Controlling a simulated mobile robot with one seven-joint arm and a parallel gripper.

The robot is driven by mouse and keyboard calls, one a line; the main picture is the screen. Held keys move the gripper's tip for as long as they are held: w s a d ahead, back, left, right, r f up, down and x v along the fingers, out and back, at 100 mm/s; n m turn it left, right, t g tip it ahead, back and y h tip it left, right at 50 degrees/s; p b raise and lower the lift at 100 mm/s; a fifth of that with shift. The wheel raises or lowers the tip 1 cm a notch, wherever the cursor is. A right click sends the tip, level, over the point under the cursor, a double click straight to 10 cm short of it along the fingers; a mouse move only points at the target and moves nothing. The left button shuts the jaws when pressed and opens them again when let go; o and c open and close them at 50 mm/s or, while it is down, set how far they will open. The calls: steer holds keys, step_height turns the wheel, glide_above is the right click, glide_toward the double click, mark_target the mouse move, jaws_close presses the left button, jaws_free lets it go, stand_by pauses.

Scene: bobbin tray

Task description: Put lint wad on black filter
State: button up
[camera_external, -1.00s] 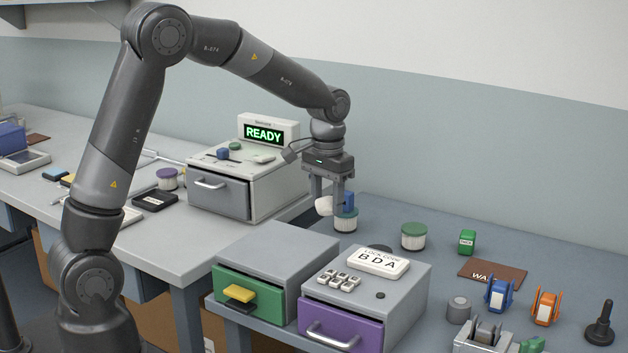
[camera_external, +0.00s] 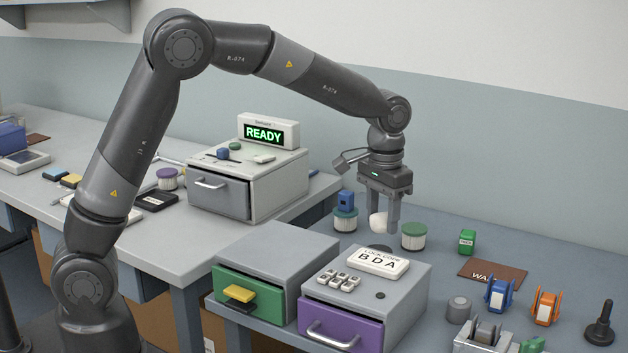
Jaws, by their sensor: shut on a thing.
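My gripper (camera_external: 380,218) is shut on a white, rounded lint wad (camera_external: 378,224). It holds the wad in the air over the right-hand bench. A dark round top, which looks like the black filter (camera_external: 378,248), shows just below the wad. Its lower part is hidden behind the grey box with the lock code panel. The wad appears above this dark top, with a small gap in the picture. The exact height and depth between them cannot be told from this one view.
A green-topped filter (camera_external: 414,236) stands close to the right of my gripper. Another green-topped filter (camera_external: 345,222), with a blue block (camera_external: 346,201) on it, stands to the left. The lock code panel (camera_external: 371,261) is in front. A green block (camera_external: 467,241) stands farther right.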

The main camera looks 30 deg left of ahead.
mark_target(380, 218)
steer(key=w+a+f, duration=0.2)
steer(key=w, duration=0.1)
steer(key=w+a+f, duration=0.1)
steer(key=w, duration=0.1)
steer(key=shift+f, duration=2.3)
steer(key=shift+f, duration=0.15)
steer(key=o, duration=0.9)
steer(key=shift+o, duration=0.2)
